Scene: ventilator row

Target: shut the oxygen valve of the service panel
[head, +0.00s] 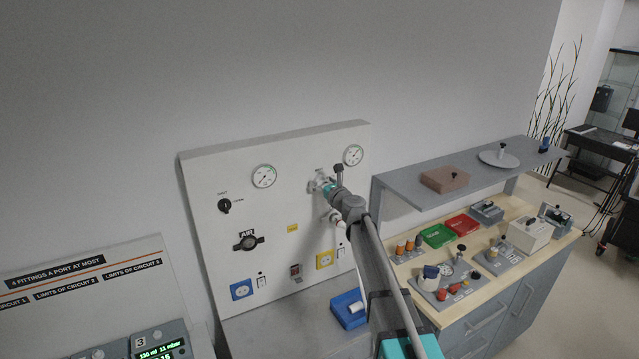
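The white service panel (270,205) stands against the wall in the head view. It has two round gauges near its top, a black rotary knob marked for open and shut, and a black valve handle (248,241) labelled AIR. My arm reaches in from the lower right. My gripper (319,183) is at the panel's right part, below the right gauge (353,155). A light fitting at the gripper's tip is mostly covered by it. I cannot read an oxygen label, and I cannot tell whether the fingers touch or hold a valve there.
Blue and yellow sockets, switches and a yellow label sit low on the panel. A blue bin (348,310) stands below it. At right, a wooden-topped bench (410,270) holds trays and fittings under a grey shelf (470,170). A ventilator-row board (85,285) stands at lower left.

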